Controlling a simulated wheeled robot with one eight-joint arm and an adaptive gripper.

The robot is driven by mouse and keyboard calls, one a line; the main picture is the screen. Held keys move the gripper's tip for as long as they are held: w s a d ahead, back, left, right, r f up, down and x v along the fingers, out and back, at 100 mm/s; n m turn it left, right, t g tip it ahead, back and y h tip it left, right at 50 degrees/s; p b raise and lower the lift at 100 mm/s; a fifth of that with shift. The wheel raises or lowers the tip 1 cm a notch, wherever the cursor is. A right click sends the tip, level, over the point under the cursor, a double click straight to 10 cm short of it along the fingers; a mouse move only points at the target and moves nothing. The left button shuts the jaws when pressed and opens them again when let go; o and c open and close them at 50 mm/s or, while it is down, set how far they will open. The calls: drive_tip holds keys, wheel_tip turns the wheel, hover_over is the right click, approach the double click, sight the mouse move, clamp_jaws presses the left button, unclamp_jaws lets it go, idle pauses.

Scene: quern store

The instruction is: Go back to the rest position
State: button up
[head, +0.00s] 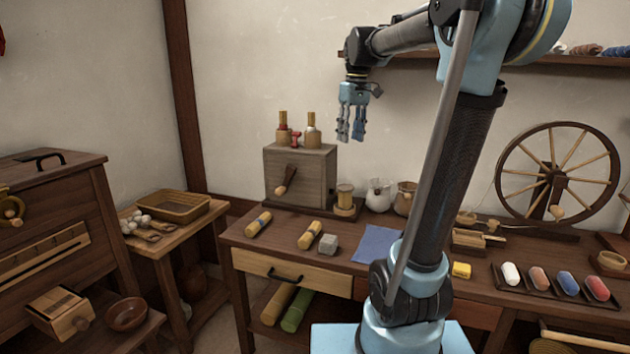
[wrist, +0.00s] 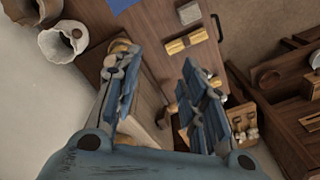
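My gripper (head: 351,136) hangs in the air with its fingers pointing down, above and to the right of the grey wooden box (head: 300,177) on the workbench. In the wrist view my gripper (wrist: 160,72) has its two blue fingers spread apart, with nothing held between them. The workbench (head: 345,258) lies below. My arm rises from its base in front of the bench and reaches back to the left at the top.
Pale jugs (head: 378,195), a blue cloth (head: 376,244), a grey block (head: 327,244) and a spinning wheel (head: 553,165) are on the bench. A shelf (head: 580,60) is at upper right. The wall area around my gripper is clear.

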drive_tip(key=s+d+f+m+t, duration=0.1)
drive_tip(key=s+d+f+m, duration=0.2)
drive_tip(key=s+f, duration=1)
drive_tip(key=s+d+f+m+t, duration=0.1)
drive_tip(key=s+d+f, duration=0.4)
drive_tip(key=s+f, duration=0.8)
wheel_tip(320, 180, down, 2)
drive_tip(key=shift+f+m+h, duration=0.2)
drive_tip(key=shift+m+h, duration=0.2)
drive_tip(key=shift+m, duration=0.5)
